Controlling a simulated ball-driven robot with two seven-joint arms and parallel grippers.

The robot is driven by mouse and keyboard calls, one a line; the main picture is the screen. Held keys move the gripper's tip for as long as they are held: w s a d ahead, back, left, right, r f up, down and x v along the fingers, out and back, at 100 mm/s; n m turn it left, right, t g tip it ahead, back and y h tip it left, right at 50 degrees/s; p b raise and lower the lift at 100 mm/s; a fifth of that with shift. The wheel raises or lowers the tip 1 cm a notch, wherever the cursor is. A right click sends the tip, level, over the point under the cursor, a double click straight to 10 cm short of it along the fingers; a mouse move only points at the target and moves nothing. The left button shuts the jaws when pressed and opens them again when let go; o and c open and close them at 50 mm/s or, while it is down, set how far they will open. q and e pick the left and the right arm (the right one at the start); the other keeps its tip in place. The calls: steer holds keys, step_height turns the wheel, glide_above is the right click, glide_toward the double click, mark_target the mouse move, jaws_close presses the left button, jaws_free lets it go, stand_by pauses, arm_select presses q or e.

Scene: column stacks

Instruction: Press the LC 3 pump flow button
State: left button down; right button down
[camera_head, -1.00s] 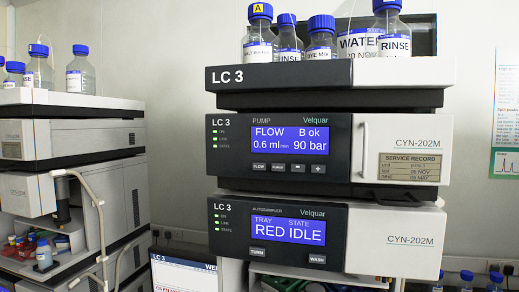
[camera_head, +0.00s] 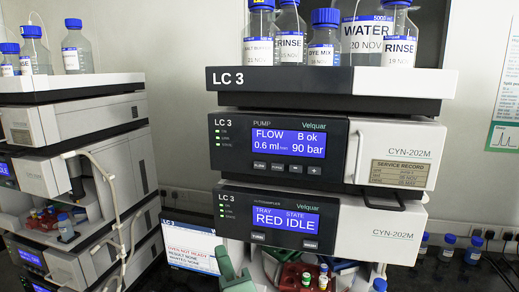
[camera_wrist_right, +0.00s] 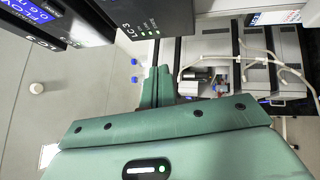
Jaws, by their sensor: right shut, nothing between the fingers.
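The LC 3 pump (camera_head: 336,138) is the dark-fronted unit under the bottle tray. Its blue screen (camera_head: 275,142) reads FLOW 0.6 ml/min, B ok, 90 bar. The small FLOW button (camera_head: 260,165) is the leftmost in the row below the screen; nothing touches it. My right gripper (camera_head: 226,254) shows green at the bottom of the head view, below and left of that button, in front of the autosampler's lower left. In the right wrist view its fingers (camera_wrist_right: 157,84) are shut and empty, with part of an LC 3 front at upper left. My left gripper is not in view.
Below the pump is the LC 3 autosampler (camera_head: 268,215), reading RED IDLE, with coloured vials (camera_head: 308,278) beneath. Bottles (camera_head: 369,32) stand on top. A second stack (camera_head: 75,130) with pale tubing is at left. A monitor (camera_head: 190,249) sits between the stacks.

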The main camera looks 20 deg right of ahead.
steer(key=s+d+r+t+h+p, duration=0.1)
steer(key=s+r, duration=0.2)
steer(key=r, duration=0.4)
steer(key=s+d+r+t+p, duration=0.1)
steer(key=s+r+t, duration=0.1)
steer(key=r, duration=0.5)
steer(key=shift+s+r+h, duration=0.4)
steer(key=shift+s, duration=0.1)
steer(key=shift+d, duration=0.1)
glide_toward(253, 155)
steer(key=shift+w+a+r, duration=0.25)
steer(key=shift+w+r, duration=0.35)
steer(key=shift+w, duration=0.2)
steer(key=shift+w+a+r, duration=0.2)
steer(key=shift+w+r, duration=0.45)
steer(key=shift+w, duration=0.15)
steer(key=shift+w+d, duration=0.1)
steer(key=shift+w, duration=0.05)
steer(key=shift+w+d, duration=0.15)
steer(key=shift+w+d, duration=0.2)
steer(key=shift+w, duration=0.15)
stand_by(0.5)
steer(key=shift+s, duration=0.1)
steer(key=shift+s+a, duration=0.45)
steer(key=shift+s, duration=0.15)
